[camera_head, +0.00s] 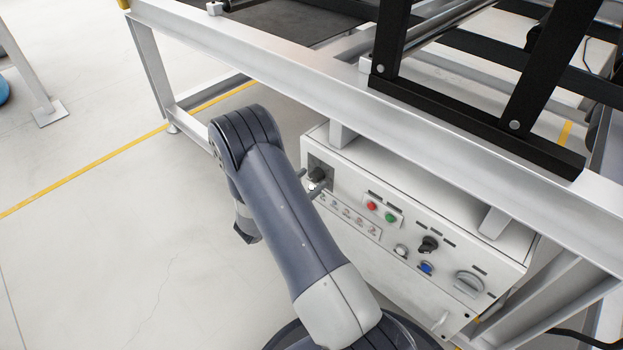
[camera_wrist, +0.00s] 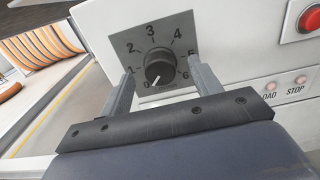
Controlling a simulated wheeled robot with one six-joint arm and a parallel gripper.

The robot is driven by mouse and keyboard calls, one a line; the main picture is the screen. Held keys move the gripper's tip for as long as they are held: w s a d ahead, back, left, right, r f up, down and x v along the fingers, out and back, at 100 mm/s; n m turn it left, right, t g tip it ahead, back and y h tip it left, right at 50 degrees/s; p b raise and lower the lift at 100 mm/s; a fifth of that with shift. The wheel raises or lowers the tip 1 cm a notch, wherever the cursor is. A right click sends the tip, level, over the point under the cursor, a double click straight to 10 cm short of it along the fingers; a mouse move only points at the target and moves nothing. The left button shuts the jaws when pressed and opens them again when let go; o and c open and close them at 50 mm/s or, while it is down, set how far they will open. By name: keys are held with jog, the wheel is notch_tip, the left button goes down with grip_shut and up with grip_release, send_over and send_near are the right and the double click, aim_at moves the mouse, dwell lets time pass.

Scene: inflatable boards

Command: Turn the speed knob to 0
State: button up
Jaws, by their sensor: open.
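The speed knob (camera_wrist: 160,66) is a round black knob on a grey square dial plate (camera_wrist: 183,27) with printed numbers around it. Its white pointer line slants down and left, towards the 0 mark. My gripper (camera_wrist: 161,72) is open, with one grey finger on each side of the knob. I see a gap on both sides, and the knob is not clamped. In the head view the knob (camera_head: 317,174) is at the left end of the white control box (camera_head: 420,215), and my gripper (camera_head: 310,181) reaches it from the left, partly hidden by my arm.
The box also carries a red button (camera_head: 371,206), a green button (camera_head: 390,217), a black selector (camera_head: 428,244), a blue button (camera_head: 426,267) and a grey rotary switch (camera_head: 469,283). A white frame beam (camera_head: 300,75) runs above it. Open floor (camera_head: 110,220) lies to the left.

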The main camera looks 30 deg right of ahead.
jog(key=p+v, duration=0.2)
jog(key=v, duration=0.7)
jog(key=shift+a, duration=0.25)
jog(key=b+x, duration=0.2)
jog(key=x, duration=0.8)
jog(key=shift+d+b, duration=0.4)
jog(key=shift+d, duration=0.05)
jog(key=shift+m+b, duration=0.3)
jog(key=shift+m, duration=0.3)
jog(key=shift+r, duration=0.1)
